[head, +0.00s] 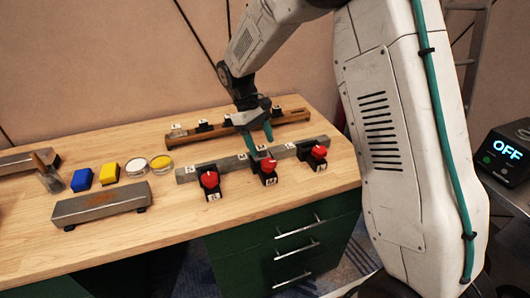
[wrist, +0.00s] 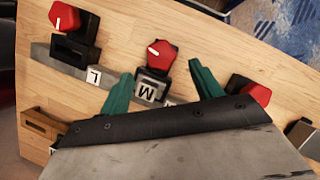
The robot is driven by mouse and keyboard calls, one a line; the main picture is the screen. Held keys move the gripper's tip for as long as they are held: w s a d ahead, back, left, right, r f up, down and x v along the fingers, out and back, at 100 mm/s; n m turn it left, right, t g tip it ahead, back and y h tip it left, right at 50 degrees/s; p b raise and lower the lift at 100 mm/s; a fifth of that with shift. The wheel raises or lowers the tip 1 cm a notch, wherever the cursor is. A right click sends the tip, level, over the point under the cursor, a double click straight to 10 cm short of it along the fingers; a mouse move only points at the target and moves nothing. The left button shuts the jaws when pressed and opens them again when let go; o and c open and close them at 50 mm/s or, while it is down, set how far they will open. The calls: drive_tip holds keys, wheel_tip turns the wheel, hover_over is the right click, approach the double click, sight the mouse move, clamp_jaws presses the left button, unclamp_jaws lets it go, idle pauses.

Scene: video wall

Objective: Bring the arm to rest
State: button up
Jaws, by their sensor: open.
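My gripper (head: 259,137) is above the wooden table, with its teal fingers pointing down near the middle red knob (head: 268,165). In the wrist view my gripper (wrist: 160,88) has its fingers spread apart, with nothing held between them. The middle red knob (wrist: 161,54) sits on a black mount with an M label, beyond the fingertips. Whether a finger touches the bar or mount cannot be told. My arm reaches out over the table and is bent.
Red knobs stand left (head: 209,179) and right (head: 319,152) along a grey bar. A wooden rail (head: 290,117) lies behind. Blue (head: 82,179) and yellow (head: 109,173) blocks and a grey bar (head: 100,204) are at left. A screen (head: 507,146) reading OFF is at right.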

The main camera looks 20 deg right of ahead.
drive_tip(key=shift+v, duration=0.9)
drive_tip(key=s, duration=0.1)
drive_tip(key=s+f+m, duration=0.1)
drive_tip(key=shift+s+g, duration=0.3)
drive_tip(key=shift+s, duration=0.1)
drive_tip(key=s+d+r+m+t, duration=0.1)
drive_tip(key=s+r, duration=0.4)
drive_tip(key=s, duration=0.5)
drive_tip(key=s+d+r+m+t+y, duration=0.1)
drive_tip(key=s+d+r+m+t, duration=0.1)
drive_tip(key=s, duration=0.8)
drive_tip(key=s+d+r+m+t+y, duration=0.1)
drive_tip(key=s+d+r+m+t, duration=0.1)
drive_tip(key=s+r, duration=0.5)
drive_tip(key=s, duration=0.4)
drive_tip(key=shift+r+m+t, duration=0.3)
drive_tip(key=shift+r+m, duration=0.05)
drive_tip(key=shift+m, duration=0.05)
